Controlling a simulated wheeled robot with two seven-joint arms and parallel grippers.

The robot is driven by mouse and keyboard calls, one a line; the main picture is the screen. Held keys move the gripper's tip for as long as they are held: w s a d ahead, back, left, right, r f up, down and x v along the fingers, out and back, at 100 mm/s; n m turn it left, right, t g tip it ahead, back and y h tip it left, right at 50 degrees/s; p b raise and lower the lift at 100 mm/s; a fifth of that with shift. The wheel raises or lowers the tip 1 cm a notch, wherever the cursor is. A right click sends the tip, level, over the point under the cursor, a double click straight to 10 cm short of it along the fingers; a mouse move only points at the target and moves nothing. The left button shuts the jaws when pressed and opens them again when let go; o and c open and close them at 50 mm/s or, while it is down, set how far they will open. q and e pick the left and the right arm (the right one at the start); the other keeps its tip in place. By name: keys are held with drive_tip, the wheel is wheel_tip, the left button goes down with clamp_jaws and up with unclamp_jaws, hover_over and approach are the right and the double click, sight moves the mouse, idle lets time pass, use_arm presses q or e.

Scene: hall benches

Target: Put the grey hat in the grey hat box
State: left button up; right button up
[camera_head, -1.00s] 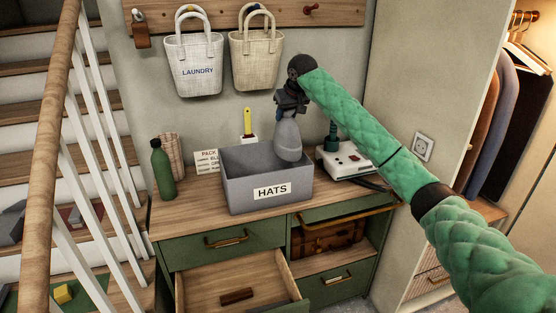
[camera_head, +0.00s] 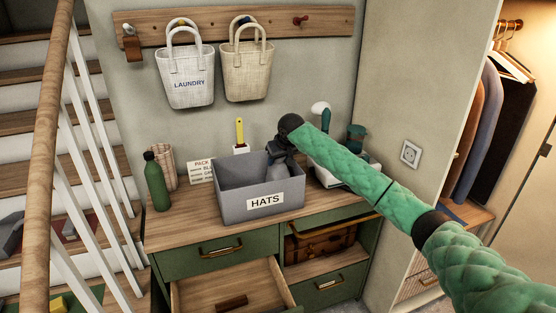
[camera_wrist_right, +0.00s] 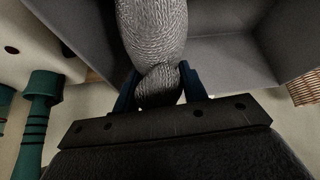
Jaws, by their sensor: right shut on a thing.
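The grey hat box (camera_head: 232,210), labelled HATS, stands open on top of the green dresser. My right gripper (camera_head: 279,163) is at the box's back right part, pointing down into it. It is shut on the grey hat (camera_head: 281,181), whose lower part is inside the box and partly hidden by the front wall. In the right wrist view the knitted grey hat (camera_wrist_right: 153,30) is pinched at one end between the dark blue fingers (camera_wrist_right: 158,85), with the grey box walls (camera_wrist_right: 222,60) around it. My left gripper is not in view.
A green bottle (camera_head: 157,182), a woven holder and a small sign (camera_head: 201,171) stand left of the box. A white device with green parts (camera_head: 325,172) is close on its right. A dresser drawer (camera_head: 205,292) is open below. Two bags hang above.

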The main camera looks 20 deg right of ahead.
drive_tip(key=shift+f, duration=0.55)
drive_tip(key=o, duration=1.3)
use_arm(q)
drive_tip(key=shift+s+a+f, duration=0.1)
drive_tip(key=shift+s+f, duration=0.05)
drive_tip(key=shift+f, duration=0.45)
use_arm(e)
drive_tip(key=shift+r, duration=0.15)
drive_tip(key=shift+s+r, duration=0.15)
drive_tip(key=shift+r, duration=0.1)
use_arm(q)
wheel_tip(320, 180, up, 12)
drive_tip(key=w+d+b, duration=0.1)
drive_tip(key=b, duration=0.1)
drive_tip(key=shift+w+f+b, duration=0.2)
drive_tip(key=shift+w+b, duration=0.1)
drive_tip(key=shift+b, duration=0.1)
use_arm(e)
drive_tip(key=shift+v, duration=5.6)
drive_tip(key=shift+f, duration=0.1)
